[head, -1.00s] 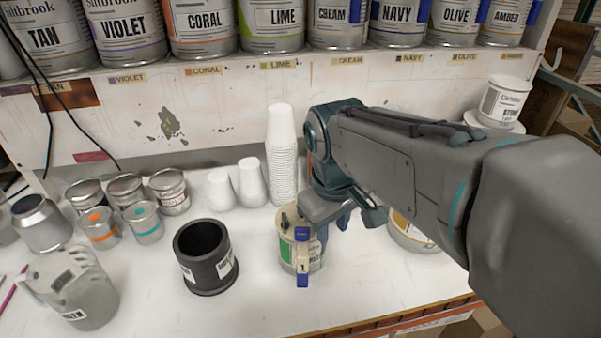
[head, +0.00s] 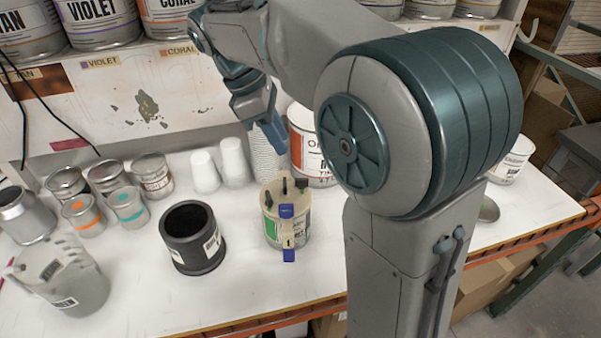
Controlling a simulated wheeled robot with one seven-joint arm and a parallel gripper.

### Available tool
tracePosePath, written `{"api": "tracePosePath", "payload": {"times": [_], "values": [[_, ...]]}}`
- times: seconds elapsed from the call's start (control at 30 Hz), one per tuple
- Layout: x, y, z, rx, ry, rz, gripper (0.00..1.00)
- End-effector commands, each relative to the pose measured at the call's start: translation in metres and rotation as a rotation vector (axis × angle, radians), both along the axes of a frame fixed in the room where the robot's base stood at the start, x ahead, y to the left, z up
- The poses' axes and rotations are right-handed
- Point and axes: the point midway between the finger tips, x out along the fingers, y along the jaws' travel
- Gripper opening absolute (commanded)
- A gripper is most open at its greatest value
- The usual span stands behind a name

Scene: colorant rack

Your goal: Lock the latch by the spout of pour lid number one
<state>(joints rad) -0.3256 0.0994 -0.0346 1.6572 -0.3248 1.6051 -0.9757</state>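The pour lid (head: 272,191) is beige and sits on a small can (head: 271,232) with a green and white label, standing upright on the bench. Several black latches (head: 284,186) stick up from the lid. A blue and beige piece (head: 287,211) runs down the can's front; I cannot tell for sure which part is the spout. My gripper (head: 276,138) is above and behind the lid, apart from it, pointing down near the stacked cups. Its fingers are seen edge-on, so their opening is unclear. I see nothing held in it.
A black cup (head: 193,238) stands left of the can, with a clear pitcher (head: 66,275) farther left. Stacked white cups (head: 266,160) and a large white can (head: 310,150) are behind. The bench front (head: 230,300) is clear.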

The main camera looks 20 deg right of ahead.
Motion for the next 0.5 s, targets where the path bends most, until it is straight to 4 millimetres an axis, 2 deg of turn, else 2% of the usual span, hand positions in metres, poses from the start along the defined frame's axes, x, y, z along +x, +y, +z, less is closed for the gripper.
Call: {"api": "tracePosePath", "payload": {"times": [0.3, 0.5], "values": [[-0.008, -0.026, -0.063, -0.001, 0.002, -0.004, 0.30], [-0.011, -0.036, -0.089, 0.000, 0.000, -0.002, 0.30]]}}
